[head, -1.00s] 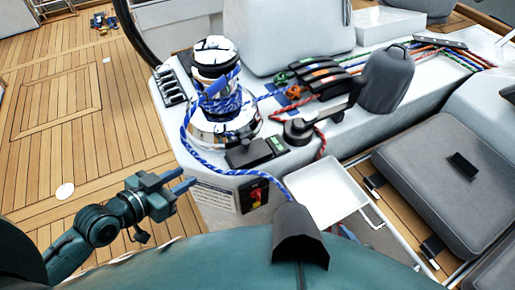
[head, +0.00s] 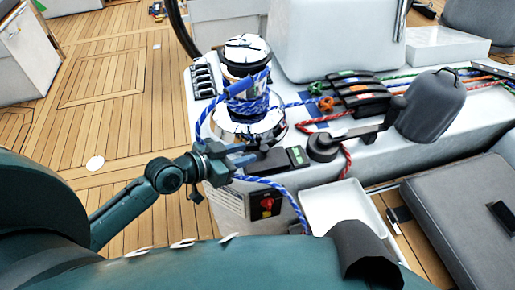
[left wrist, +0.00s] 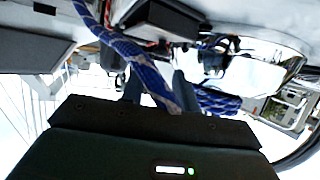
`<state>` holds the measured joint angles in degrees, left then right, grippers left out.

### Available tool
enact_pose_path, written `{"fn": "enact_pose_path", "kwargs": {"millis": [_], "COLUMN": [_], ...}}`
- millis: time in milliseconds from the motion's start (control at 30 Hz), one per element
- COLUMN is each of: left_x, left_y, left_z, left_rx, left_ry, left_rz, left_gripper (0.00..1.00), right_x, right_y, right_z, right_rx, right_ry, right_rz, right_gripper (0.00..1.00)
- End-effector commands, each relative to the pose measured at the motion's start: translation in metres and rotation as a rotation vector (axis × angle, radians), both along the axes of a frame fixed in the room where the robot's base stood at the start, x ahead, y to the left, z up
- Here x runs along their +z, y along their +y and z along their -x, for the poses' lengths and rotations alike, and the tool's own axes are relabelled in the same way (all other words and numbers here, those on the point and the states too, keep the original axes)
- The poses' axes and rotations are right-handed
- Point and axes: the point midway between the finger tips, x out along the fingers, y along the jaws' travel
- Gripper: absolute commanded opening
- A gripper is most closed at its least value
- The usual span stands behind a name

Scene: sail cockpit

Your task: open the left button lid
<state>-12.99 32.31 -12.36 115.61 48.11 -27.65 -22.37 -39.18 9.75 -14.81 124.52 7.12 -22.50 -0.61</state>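The button unit is a low dark box on the white cockpit coaming, in front of the winch. Its left lid (head: 266,162) is black and looks shut. A green patch (head: 298,156) shows at its right end. I cannot tell whether a fingertip touches the lid. My right gripper is not in view.
The chrome winch (head: 247,92) stands behind the lid, wrapped in blue rope that hangs down near my gripper. A black winch handle (head: 355,133), a red switch (head: 267,204) and a white tray (head: 340,208) are close by.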

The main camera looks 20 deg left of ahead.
Motion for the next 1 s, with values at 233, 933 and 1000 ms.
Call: {"fn": "enact_pose_path", "kwargs": {"millis": [233,933,1000], "left_x": [-0.016,-0.021,-0.021], "left_y": [-0.021,-0.027,-0.027], "left_z": [-0.033,-0.042,-0.042], "left_rx": [0.002,0.001,0.001], "left_ry": [-0.002,0.001,0.001], "left_rz": [0.001,-0.001,-0.001], "left_gripper": [0.30,0.12,0.06], "right_x": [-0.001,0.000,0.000], "right_y": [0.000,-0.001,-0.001], "right_z": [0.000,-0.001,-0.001], "right_rx": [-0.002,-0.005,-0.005], "right_ry": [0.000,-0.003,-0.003], "right_rz": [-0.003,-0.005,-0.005], "right_gripper": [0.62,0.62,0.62]}}
